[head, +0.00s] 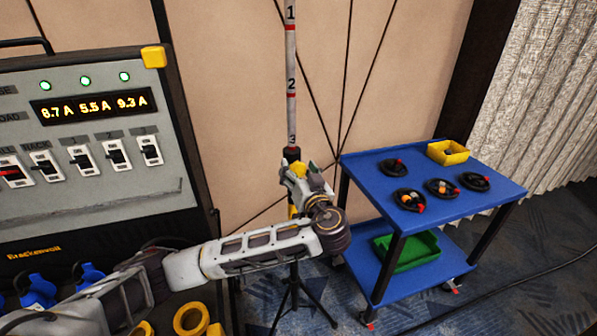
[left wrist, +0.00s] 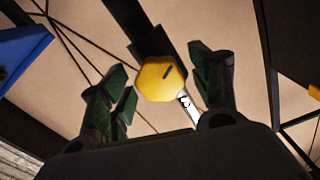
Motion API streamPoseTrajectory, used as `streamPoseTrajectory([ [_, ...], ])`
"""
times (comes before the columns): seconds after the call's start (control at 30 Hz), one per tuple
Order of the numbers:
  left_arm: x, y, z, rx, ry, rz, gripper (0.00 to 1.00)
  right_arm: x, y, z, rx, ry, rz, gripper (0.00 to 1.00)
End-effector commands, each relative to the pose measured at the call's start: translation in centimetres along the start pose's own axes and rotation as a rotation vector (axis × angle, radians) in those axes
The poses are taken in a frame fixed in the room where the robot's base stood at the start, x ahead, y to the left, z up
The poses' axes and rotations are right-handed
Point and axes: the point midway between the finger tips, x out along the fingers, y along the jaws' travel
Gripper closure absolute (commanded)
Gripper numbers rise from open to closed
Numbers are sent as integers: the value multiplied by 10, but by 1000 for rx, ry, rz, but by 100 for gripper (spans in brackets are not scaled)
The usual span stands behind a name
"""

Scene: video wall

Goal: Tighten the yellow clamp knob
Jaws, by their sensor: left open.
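The yellow clamp knob (left wrist: 160,78) shows in the left wrist view as a many-sided knob with a dark line on its face. In the head view, the knob (head: 298,171) is partly hidden by my gripper. It sits on the upright pole (head: 291,75) marked 1, 2, 3. My left gripper (left wrist: 162,88) is open, with one finger on each side of the knob. A gap shows between the knob and each finger in the left wrist view; depth is hard to judge. My right gripper is not in view.
A power panel (head: 85,150) with lit readouts stands at left. A blue cart (head: 365,165) at right carries coiled cables and a yellow bin (head: 447,153), with a green bin (head: 407,250) below. The pole's tripod stands on the carpet. A dark cable crosses the floor at lower right.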

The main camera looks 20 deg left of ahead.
Motion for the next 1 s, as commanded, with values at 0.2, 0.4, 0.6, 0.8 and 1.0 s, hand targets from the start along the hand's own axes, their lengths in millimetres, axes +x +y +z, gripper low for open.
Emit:
streamPoseTrajectory([
  [0.2,0,0,0,0,0,0,47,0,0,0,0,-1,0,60],
  [0.4,0,0,0,0,0,-1,73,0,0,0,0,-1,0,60],
  [0.6,0,0,0,0,0,-1,83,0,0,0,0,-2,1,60],
  [0.8,-1,1,0,6,1,2,83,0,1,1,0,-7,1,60],
  [1.0,-3,3,-1,27,1,9,83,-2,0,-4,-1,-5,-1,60],
])
